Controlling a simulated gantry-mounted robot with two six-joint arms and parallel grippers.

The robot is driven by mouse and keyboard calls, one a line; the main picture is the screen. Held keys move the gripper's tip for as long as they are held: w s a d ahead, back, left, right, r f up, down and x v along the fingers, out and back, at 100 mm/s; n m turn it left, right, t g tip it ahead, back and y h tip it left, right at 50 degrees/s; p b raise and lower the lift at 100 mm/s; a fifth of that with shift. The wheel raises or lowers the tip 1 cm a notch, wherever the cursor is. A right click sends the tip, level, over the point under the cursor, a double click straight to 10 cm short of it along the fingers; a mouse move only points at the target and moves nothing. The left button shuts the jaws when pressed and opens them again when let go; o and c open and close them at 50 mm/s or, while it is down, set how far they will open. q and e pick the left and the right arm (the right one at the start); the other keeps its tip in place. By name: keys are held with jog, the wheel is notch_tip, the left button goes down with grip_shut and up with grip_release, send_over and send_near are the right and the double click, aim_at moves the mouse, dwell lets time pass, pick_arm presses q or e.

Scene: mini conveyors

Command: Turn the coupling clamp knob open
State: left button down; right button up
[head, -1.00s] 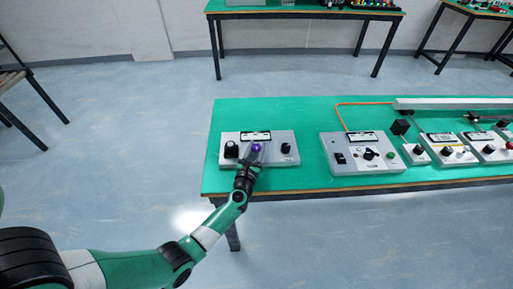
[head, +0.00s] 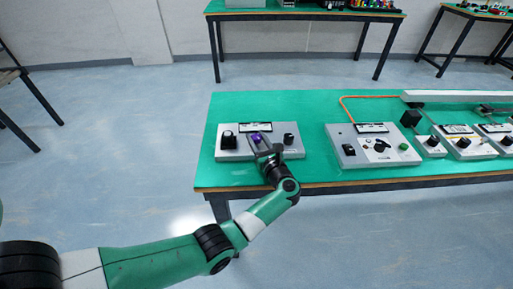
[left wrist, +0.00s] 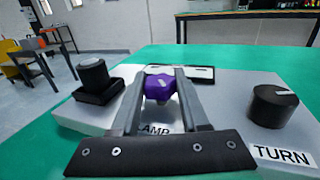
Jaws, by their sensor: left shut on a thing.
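The purple clamp knob (head: 256,137) stands in the middle of a grey control box (head: 213,155) at the left end of the green table. My left gripper (head: 259,143) reaches it from the front and is shut on it. In the left wrist view the purple knob (left wrist: 160,87) sits between the two grey fingers of my left gripper (left wrist: 160,92), with a pale mark on its face. Part of a label below it is hidden by the gripper. My right gripper is not in view.
On the same box, a black knob (left wrist: 274,104) by a "TURN" label is at the right and a black knob on a square base (left wrist: 94,78) at the left. A second control box (head: 350,158) stands to the right. Bare green table (head: 308,160) lies between.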

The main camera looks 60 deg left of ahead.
pick_arm(q)
jog(key=shift+n+g+b, duration=0.45)
jog(key=shift+n+g, duration=0.25)
jog(key=shift+g, duration=0.4)
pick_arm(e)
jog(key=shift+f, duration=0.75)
pick_arm(q)
jog(key=shift+g, duration=0.3)
jog(key=shift+c, duration=2)
grip_release()
jog(key=d, duration=0.7)
jog(key=w+d, duration=0.1)
jog(key=d, duration=0.3)
jog(key=shift+d+p, duration=0.3)
jog(key=shift+p, duration=0.05)
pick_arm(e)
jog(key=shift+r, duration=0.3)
